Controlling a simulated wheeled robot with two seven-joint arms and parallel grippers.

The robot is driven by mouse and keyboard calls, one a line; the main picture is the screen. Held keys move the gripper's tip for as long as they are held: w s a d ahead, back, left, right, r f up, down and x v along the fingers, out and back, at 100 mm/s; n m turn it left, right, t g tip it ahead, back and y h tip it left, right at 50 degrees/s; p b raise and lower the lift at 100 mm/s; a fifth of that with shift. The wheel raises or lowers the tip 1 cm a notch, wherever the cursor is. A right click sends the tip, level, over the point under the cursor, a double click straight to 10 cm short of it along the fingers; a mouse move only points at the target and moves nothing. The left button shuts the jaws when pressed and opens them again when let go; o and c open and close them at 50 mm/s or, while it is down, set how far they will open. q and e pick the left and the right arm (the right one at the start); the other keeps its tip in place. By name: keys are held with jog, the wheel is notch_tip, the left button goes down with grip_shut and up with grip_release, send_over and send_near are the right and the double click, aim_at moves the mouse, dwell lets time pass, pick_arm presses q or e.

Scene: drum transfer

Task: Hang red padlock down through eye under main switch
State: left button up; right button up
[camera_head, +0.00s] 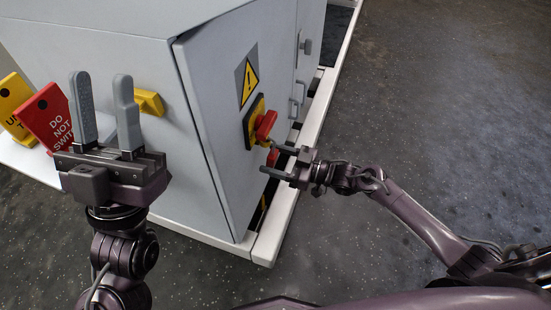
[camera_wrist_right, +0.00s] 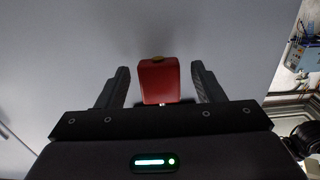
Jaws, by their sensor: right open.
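The red padlock (camera_head: 272,157) is just below the red and yellow main switch (camera_head: 265,124) on the cabinet door. My right gripper (camera_head: 275,160) is open around it. In the right wrist view the padlock's red body (camera_wrist_right: 158,82) stands between the two fingers, with a gap on each side and no finger touching it. A bit of yellow shows at its top edge. The shackle and the eye are too small or hidden to make out, so how the shackle sits cannot be told. My left gripper (camera_head: 104,110) is open and empty, fingers pointing up, in front of the cabinet's left side.
A red "do not switch" sign (camera_head: 48,112) and a yellow sign (camera_head: 14,100) stand left, behind my left gripper. A yellow block (camera_head: 149,102) is on the cabinet's side. A pale plinth edge (camera_head: 265,245) runs along the cabinet's foot. The dark floor to the right is clear.

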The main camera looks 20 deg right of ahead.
jog(key=shift+d, duration=0.1)
jog(key=p+v, duration=0.2)
jog(key=v, duration=0.5)
jog(key=shift+s+d, duration=0.25)
dwell(0.4)
